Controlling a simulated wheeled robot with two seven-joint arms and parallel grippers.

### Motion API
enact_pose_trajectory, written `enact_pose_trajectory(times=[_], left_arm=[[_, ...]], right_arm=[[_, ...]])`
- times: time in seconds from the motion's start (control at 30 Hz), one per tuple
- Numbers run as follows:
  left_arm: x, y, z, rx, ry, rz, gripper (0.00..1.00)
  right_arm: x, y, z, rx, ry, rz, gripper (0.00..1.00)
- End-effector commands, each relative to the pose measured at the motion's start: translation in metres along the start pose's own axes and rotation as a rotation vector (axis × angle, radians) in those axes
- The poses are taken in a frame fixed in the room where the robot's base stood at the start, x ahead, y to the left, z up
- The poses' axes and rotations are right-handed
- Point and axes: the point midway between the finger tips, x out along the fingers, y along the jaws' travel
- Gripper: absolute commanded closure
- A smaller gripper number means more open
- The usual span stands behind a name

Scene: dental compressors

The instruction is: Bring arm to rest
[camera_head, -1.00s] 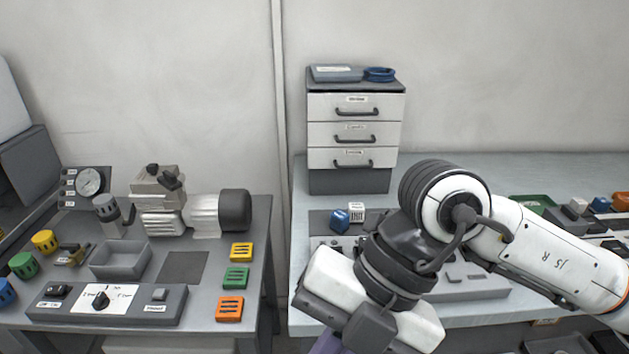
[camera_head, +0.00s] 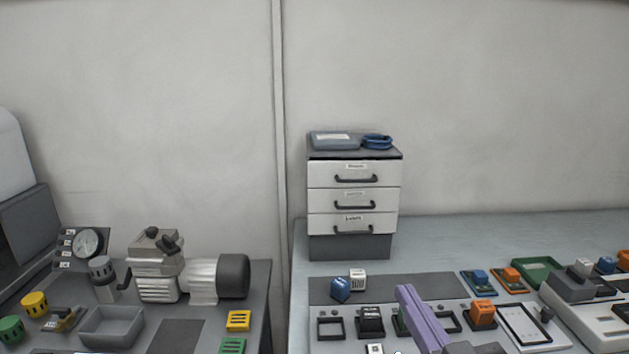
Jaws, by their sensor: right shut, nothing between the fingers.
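My right gripper (camera_head: 422,318) shows only in part at the bottom edge, as a lavender finger pointing up over the right-hand bench. It is shut with nothing in it. The rest of my right arm is out of the picture, apart from a dark piece at the bottom edge. My left gripper is not in view.
A drawer cabinet (camera_head: 354,197) stands behind. A compressor (camera_head: 190,277) and grey tray (camera_head: 112,327) are on the left bench.

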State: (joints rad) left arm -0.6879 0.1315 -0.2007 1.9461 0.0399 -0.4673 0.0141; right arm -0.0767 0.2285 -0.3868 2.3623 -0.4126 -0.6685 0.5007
Motion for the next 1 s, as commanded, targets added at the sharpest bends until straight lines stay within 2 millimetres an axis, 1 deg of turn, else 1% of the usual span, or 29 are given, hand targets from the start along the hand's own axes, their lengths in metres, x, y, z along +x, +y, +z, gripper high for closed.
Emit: enact_pose_trajectory(times=[0.03, 0.07, 0.1, 0.17, 0.2, 0.27, 0.3, 0.37, 0.4, 0.5, 0.63, 0.77, 0.8, 0.9, 1.0], left_arm=[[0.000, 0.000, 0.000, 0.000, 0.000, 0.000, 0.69], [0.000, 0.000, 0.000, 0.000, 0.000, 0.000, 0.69], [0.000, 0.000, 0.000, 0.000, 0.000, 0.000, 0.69], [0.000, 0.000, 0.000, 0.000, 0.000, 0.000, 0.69], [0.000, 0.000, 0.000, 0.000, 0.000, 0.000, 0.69], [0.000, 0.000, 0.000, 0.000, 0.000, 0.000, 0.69], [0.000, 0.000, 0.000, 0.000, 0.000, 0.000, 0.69], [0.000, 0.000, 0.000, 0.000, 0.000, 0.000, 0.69], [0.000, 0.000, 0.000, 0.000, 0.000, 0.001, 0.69], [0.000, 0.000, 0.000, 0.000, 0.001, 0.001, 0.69], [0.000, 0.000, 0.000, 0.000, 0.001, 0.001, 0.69], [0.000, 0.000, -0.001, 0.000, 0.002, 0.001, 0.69], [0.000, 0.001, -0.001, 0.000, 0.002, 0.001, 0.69], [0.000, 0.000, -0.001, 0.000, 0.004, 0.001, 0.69], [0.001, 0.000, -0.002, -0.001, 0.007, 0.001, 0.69]], right_arm=[[-0.012, 0.014, 0.037, 0.005, -0.130, 0.043, 1.00], [-0.020, 0.021, 0.058, 0.003, -0.204, 0.064, 1.00], [-0.033, 0.028, 0.085, 0.000, -0.305, 0.087, 1.00], [-0.056, 0.038, 0.123, -0.005, -0.455, 0.111, 1.00], [-0.073, 0.043, 0.145, -0.009, -0.547, 0.120, 1.00], [-0.098, 0.046, 0.173, -0.013, -0.672, 0.124, 1.00], [-0.114, 0.048, 0.189, -0.017, -0.744, 0.122, 1.00], [-0.136, 0.049, 0.207, -0.021, -0.839, 0.117, 1.00], [-0.150, 0.049, 0.217, -0.022, -0.896, 0.110, 1.00], [-0.183, 0.048, 0.238, -0.026, -1.021, 0.092, 1.00], [-0.223, 0.046, 0.257, -0.026, -1.163, 0.062, 1.00], [-0.261, 0.042, 0.270, -0.026, -1.291, 0.024, 1.00], [-0.274, 0.041, 0.273, -0.025, -1.331, 0.011, 1.00], [-0.258, 0.037, 0.289, -0.023, -1.274, 0.001, 1.00], [-0.248, 0.033, 0.303, -0.016, -1.228, -0.009, 1.00]])
